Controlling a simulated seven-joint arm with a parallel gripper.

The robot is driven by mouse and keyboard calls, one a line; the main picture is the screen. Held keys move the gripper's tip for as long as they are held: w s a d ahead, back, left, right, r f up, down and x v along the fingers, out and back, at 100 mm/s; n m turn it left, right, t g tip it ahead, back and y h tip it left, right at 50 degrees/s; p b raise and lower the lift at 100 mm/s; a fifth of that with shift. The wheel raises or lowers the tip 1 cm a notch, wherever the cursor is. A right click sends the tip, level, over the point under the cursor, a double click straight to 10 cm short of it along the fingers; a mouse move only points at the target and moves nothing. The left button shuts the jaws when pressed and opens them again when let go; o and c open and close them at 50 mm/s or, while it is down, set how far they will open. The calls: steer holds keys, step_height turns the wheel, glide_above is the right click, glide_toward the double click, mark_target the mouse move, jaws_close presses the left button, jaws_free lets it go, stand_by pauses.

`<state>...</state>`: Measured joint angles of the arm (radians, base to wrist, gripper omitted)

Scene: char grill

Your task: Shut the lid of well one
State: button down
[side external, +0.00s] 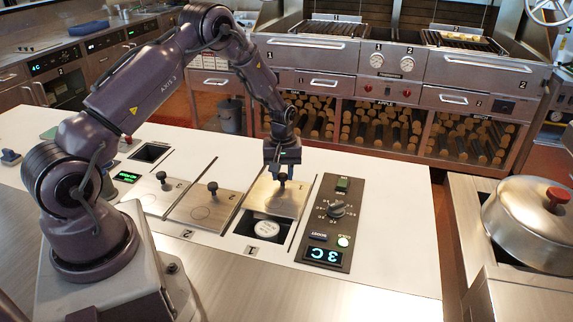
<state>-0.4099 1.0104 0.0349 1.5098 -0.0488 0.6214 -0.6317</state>
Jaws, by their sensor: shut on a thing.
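The metal lid of well one (262,197) lies on the white counter, slid toward the far side. Well one (243,227) is partly uncovered at its near end, beside the label "1" (250,251). A round white-topped item (266,228) shows inside the opening. My gripper (283,181) is over the lid, shut on its dark knob. The fingers hide most of the knob.
The neighbouring lid with a dark knob (205,206) lies left, near the label "2" (188,235). A control panel (327,225) with a dial and lit display stands right. A lidded pot (530,220) sits farther right. White counter right of the panel is clear.

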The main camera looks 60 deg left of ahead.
mark_target(271, 208)
steer(key=s+d, duration=0.6)
steer(key=d, duration=0.1)
steer(key=shift+s, duration=0.4)
steer(key=c, duration=0.8)
jaws_free()
steer(key=shift+c, duration=0.2)
steer(key=shift+a, duration=0.1)
steer(key=shift+w+r, duration=0.1)
steer(key=shift+r, duration=0.2)
step_height(271, 208, up, 12)
steer(key=shift+r, duration=0.25)
